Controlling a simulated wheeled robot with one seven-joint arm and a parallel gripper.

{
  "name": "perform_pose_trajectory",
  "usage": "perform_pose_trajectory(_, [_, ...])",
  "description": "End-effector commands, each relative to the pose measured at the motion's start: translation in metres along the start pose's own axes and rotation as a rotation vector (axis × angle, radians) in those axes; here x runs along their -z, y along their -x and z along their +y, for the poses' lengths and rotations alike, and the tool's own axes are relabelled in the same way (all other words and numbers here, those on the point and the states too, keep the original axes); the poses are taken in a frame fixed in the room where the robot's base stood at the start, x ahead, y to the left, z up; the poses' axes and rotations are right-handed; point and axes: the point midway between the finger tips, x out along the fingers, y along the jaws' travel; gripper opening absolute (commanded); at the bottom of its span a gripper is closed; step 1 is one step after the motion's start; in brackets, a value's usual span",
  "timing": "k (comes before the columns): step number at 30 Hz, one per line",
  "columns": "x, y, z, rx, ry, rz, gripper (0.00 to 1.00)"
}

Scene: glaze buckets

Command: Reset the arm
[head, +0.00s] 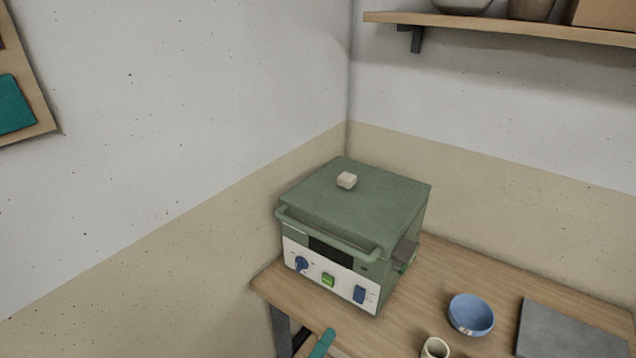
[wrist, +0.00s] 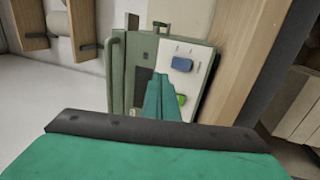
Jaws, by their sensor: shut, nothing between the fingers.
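My gripper (wrist: 160,82) points at the front of the green kiln (wrist: 128,75) in the wrist view. Its teal fingers are together with nothing between them. They cover part of the control panel, beside the green button (wrist: 181,99) and the blue switch (wrist: 182,64). In the head view only a teal tip of my gripper (head: 322,343) shows at the bottom edge, below and in front of the kiln (head: 355,200). The kiln's lid is down, with a small pale block on top. The rest of my arm is out of view.
The kiln stands on a wooden table (head: 430,285) in the corner. A blue bowl (head: 471,314), a cream cup (head: 436,348) and a grey slab (head: 568,332) are to its right. A wooden shelf (head: 500,27) hangs above.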

Motion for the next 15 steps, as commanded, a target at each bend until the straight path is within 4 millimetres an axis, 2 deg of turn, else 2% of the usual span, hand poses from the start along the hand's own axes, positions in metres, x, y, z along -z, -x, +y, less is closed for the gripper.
perform_pose_trajectory(3, [-0.01,0.008,-0.016,0.054,-0.013,0.02,0.0])
perform_pose_trajectory(7, [-0.031,0.033,-0.053,0.196,-0.063,0.076,0.0])
perform_pose_trajectory(12, [-0.063,0.086,-0.098,0.421,-0.19,0.157,0.0])
perform_pose_trajectory(15, [-0.079,0.119,-0.111,0.539,-0.285,0.193,0.0])
